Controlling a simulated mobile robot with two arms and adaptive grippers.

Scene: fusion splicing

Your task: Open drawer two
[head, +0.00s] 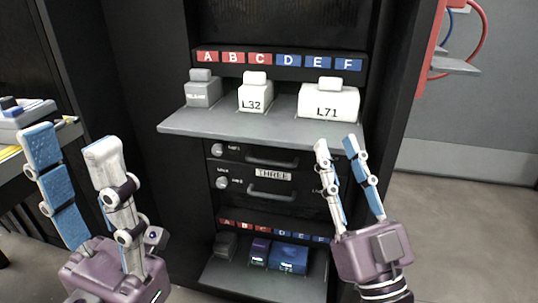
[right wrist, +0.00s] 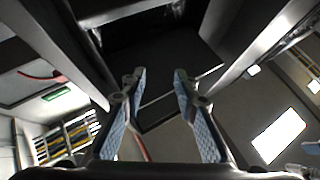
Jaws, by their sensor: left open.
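Two black drawers sit one above the other in the dark cabinet, below a grey shelf. The upper drawer has a bar handle (head: 270,160) and a round lock at its left. The lower drawer has its own bar handle (head: 271,195) and lock, with a "THREE" label (head: 273,175) just above the handle. No label reading "two" is legible. Both drawers look shut. My right gripper (head: 337,143) is open and empty, right of the handles; its spread fingers also show in the right wrist view (right wrist: 159,73). My left gripper (head: 72,140) is open and empty at the left, away from the drawers.
The grey shelf (head: 225,124) juts out above the drawers and holds white blocks, including L32 (head: 255,98) and L71 (head: 328,103). A lower shelf (head: 225,276) holds dark and blue blocks. A bench with a device (head: 30,112) stands at the left. Open floor lies at the right.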

